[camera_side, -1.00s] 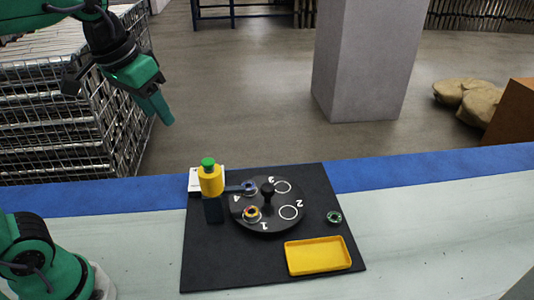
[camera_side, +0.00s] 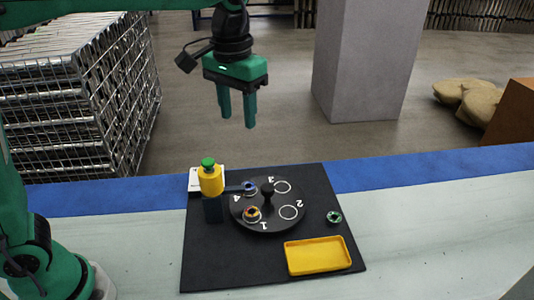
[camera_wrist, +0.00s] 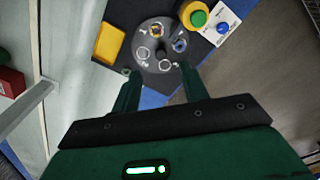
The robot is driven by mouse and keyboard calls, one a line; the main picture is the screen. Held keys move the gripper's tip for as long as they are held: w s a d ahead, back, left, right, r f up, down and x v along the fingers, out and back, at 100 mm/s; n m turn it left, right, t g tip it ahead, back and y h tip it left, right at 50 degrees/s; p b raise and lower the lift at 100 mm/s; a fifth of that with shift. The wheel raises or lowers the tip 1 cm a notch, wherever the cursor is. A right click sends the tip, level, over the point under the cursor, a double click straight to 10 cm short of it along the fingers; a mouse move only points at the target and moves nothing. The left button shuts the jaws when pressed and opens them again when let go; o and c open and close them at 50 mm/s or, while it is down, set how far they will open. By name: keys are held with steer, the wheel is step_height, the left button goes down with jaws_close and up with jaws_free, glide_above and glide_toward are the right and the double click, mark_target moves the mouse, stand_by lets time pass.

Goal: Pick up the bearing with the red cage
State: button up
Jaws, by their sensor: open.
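The bearing with the red cage (camera_side: 252,214) appears to be the one at position 1 on the black round turntable (camera_side: 290,226); it is small, with reddish and yellow colours. In the wrist view this bearing (camera_wrist: 156,31) shows near the top of the turntable (camera_wrist: 146,42). A bearing with blue (camera_side: 250,188) sits at position 4. A green bearing (camera_side: 334,217) lies on the black mat, right of the turntable. My gripper (camera_side: 237,121) is open and empty, high above and behind the turntable. Its fingers (camera_wrist: 160,78) point toward the turntable in the wrist view.
A yellow tray (camera_side: 318,256) lies at the mat's front right. A black knob (camera_side: 267,192) rises from the turntable's centre. Positions 2 and 3 are empty.

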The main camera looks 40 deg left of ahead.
steer(key=d, duration=0.1)
glide_toward(252, 211)
steer(key=shift+a+f, duration=0.1)
steer(key=shift+f, duration=1.55)
steer(key=shift+f, duration=0.1)
steer(key=shift+f, duration=2.5)
steer(key=shift+w, duration=0.1)
steer(key=shift+c, duration=0.2)
steer(key=c, duration=0.7)
